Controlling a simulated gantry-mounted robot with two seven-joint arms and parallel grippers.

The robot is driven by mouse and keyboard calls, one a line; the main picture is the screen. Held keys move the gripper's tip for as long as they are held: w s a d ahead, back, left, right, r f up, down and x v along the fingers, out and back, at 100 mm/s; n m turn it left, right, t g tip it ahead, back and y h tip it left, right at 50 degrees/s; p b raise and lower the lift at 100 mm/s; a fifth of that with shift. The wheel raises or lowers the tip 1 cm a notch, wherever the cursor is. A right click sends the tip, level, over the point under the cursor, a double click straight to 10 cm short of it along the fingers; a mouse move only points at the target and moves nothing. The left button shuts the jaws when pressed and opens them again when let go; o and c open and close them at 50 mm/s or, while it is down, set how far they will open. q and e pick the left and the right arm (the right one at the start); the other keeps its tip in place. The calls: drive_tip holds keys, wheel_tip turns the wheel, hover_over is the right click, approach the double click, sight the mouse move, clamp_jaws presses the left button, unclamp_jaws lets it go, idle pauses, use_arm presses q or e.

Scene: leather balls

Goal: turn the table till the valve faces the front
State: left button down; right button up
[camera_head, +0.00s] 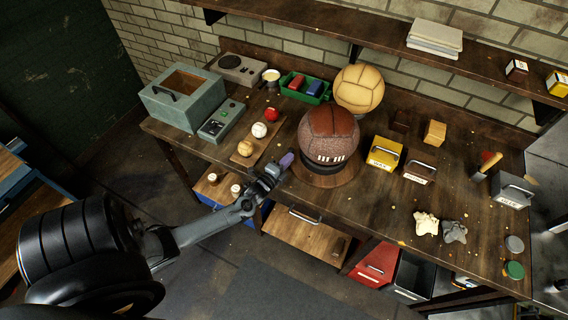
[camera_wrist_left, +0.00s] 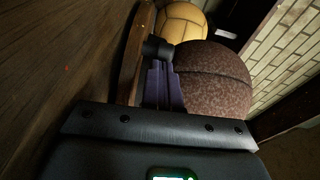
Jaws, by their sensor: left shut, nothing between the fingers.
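A brown leather ball (camera_head: 330,132) with darker panels sits on a dark ring on a round wooden turntable (camera_head: 324,179) at the bench's front edge. Short white marks show low on its front; I cannot make out a valve. My left gripper (camera_head: 286,161), with purple fingertips, is shut and empty just left of the turntable. In the left wrist view the purple fingers (camera_wrist_left: 163,88) are together in front of the brown ball (camera_wrist_left: 212,78), their tips close to a dark round part; I cannot tell whether they touch. My right gripper is not in view.
A tan ball (camera_head: 359,88) stands behind. Small balls (camera_head: 259,130) lie on a board to the left, near a grey-green box (camera_head: 182,98) and a green tray (camera_head: 305,87). A yellow box (camera_head: 385,153) and a brown box (camera_head: 420,168) stand right.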

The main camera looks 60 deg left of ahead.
use_arm(q)
drive_tip(key=shift+w+a+m+h, duration=0.2)
drive_tip(key=shift+a+m+h, duration=0.2)
drive_tip(key=shift+a+h, duration=0.2)
drive_tip(key=shift+w+a+b, duration=0.35)
drive_tip(key=shift+a+b, duration=0.05)
drive_tip(key=shift+a, duration=0.3)
drive_tip(key=shift+r, duration=0.1)
